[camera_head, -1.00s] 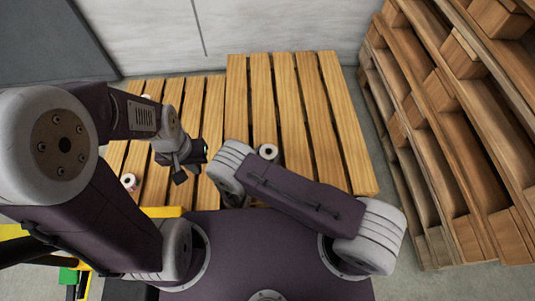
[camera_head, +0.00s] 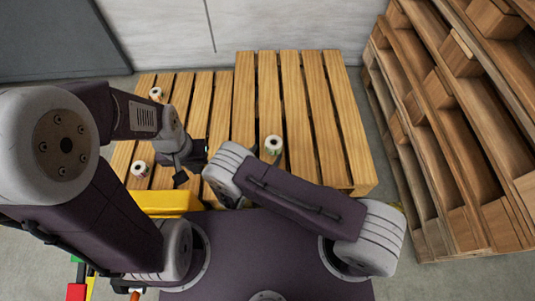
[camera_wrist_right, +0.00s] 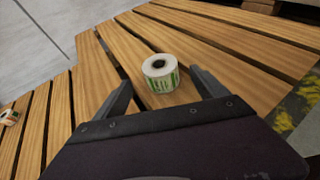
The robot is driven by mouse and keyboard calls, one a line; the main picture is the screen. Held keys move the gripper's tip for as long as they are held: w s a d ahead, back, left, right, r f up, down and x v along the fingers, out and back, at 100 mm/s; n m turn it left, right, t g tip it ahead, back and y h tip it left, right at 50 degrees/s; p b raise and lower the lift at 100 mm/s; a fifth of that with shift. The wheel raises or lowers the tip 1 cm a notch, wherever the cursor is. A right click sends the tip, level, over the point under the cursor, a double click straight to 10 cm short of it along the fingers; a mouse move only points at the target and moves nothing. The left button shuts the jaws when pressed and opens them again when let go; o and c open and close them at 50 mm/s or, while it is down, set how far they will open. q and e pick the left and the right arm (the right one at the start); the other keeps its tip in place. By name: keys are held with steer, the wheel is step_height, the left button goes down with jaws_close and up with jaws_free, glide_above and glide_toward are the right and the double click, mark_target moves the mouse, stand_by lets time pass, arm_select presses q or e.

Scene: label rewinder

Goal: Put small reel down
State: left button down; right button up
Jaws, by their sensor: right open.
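A small white reel with green print (camera_wrist_right: 160,74) stands upright on the slats of the right wooden pallet. It also shows in the head view (camera_head: 273,145), just beyond my right arm. My right gripper (camera_wrist_right: 159,88) is open in the wrist view. Its two fingers are spread to either side of the reel, with gaps to both, and the reel sits near the fingertips.
Two more reels stand on the lower left pallet (camera_head: 202,101), one at the back (camera_head: 155,93) and one nearer the front (camera_head: 140,169). The right pallet (camera_head: 325,120) has free slats. Stacked pallets (camera_head: 450,130) stand at the right, and a wall closes the back.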

mark_target(279, 150)
steer(key=shift+s, duration=0.1)
steer(key=shift+w+f, duration=0.1)
steer(key=shift+w, duration=0.1)
steer(key=s+d+r+m+g+h, duration=0.1)
steer(key=s+d+r+m+g, duration=0.2)
steer(key=d+r+m+g, duration=0.3)
steer(key=s+d+r+m+g+h, duration=0.2)
steer(key=d+r+m+g, duration=0.15)
steer(key=d+m, duration=0.35)
steer(key=s+d+r+m+y, duration=0.1)
steer(key=s+r+m+y, duration=0.3)
steer(key=m, duration=0.5)
steer(key=s+d+r+m+g+y, duration=0.1)
steer(key=s+r+m+y, duration=0.3)
steer(key=m, duration=0.4)
steer(key=shift+s+d+r+m+y, duration=0.5)
steer(key=shift+r+y, duration=0.3)
steer(key=shift+r, duration=0.35)
steer(key=shift+w, duration=0.15)
